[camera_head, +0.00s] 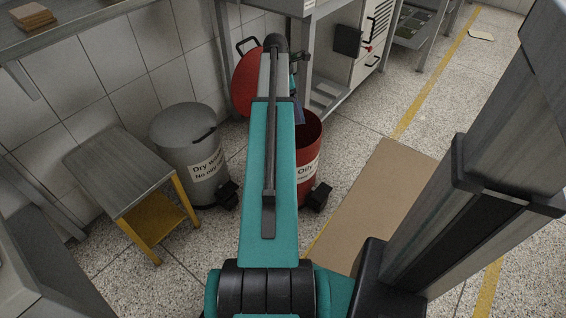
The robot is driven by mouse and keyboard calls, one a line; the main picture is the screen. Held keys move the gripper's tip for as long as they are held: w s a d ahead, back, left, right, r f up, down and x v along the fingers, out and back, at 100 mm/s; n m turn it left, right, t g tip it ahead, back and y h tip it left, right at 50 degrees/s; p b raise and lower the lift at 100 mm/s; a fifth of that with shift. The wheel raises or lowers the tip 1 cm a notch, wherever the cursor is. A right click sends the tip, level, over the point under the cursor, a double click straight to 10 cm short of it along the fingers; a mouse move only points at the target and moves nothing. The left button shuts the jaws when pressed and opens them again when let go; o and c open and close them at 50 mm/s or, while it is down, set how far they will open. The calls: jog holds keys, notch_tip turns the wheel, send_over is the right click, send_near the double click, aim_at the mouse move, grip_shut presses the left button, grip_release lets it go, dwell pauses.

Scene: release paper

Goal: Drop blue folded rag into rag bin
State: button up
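The red bin (307,170), with a white label starting "Oily", stands on the floor, partly hidden behind my teal arm. Its round red lid (244,85) stands raised behind it, so the bin's mouth is open. My gripper (298,88) is at the far end of the arm, above or just behind the bin's mouth. It is small and mostly hidden by the arm, and its fingers cannot be made out. A small dark blue patch, apparently the blue folded rag (299,114), shows just below it at the bin's mouth. Whether the fingers touch it is unclear.
A grey lidded bin (189,150) labelled "Dry waste" stands left of the arm. A small grey-topped yellow stand (118,172) is beside it. Metal shelving (330,90) stands behind the red bin. A brown mat (375,200) lies on the right floor.

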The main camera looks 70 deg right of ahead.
jog(key=shift+f+b, duration=0.45)
jog(key=shift+f, duration=0.25)
jog(key=o, duration=1)
jog(key=shift+r, duration=0.15)
jog(key=p+v, duration=0.4)
jog(key=v, duration=0.9)
jog(key=shift+r, duration=0.25)
jog(key=shift+w, duration=0.1)
